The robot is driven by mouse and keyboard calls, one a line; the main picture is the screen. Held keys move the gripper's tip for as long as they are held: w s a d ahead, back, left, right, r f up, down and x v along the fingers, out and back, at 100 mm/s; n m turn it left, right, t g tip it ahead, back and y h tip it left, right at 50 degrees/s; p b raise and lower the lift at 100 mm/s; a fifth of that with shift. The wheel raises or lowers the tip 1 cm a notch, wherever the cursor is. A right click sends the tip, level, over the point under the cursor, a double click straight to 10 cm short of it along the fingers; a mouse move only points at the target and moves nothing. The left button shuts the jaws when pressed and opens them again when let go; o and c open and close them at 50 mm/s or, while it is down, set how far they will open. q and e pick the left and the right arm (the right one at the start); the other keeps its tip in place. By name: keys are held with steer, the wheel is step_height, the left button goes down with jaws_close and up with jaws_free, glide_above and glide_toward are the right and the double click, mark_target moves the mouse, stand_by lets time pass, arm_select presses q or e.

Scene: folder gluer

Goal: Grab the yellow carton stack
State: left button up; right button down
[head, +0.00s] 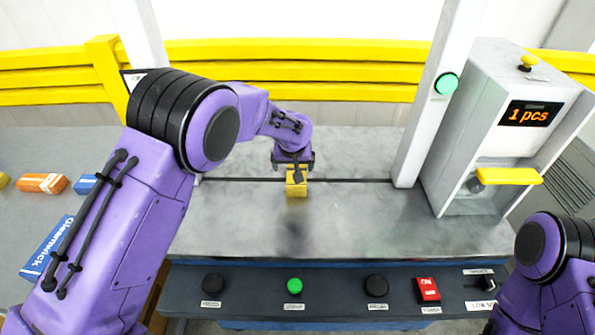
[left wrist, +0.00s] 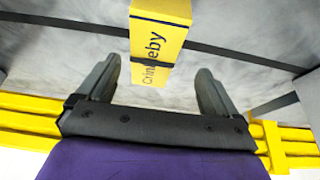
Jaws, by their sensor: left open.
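The yellow carton stack (head: 296,183) stands on the grey metal table in the middle of the head view. In the left wrist view the yellow carton (left wrist: 158,45) shows dark lettering and lies ahead of the fingers, between their lines. My left gripper (head: 294,166) is at the far side of the carton in the head view and partly overlaps it. Its two fingers are spread wide in the left wrist view (left wrist: 157,82), with a gap to the carton and nothing between them. My right arm shows at the lower right edge, but its gripper is out of the picture.
A control panel (head: 335,291) with knobs and buttons runs along the front. Yellow rails (head: 300,72) cross the back. Orange (head: 42,183) and blue cartons lie at the left. The table right of the carton is clear.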

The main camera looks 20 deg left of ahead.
arm_select(q)
steer(key=shift+w+f, duration=0.2)
steer(key=shift+f, duration=0.15)
steer(key=x, duration=0.1)
steer(key=p+x, duration=0.1)
steer(key=x, duration=0.1)
steer(key=w+p+x, duration=0.1)
steer(key=x, duration=0.1)
steer(key=shift+d+r, duration=0.15)
steer(key=shift+d, duration=0.15)
steer(key=shift+f, duration=0.3)
steer(key=shift+s, duration=0.1)
steer(key=shift+c, duration=0.6)
steer(key=c, duration=1.2)
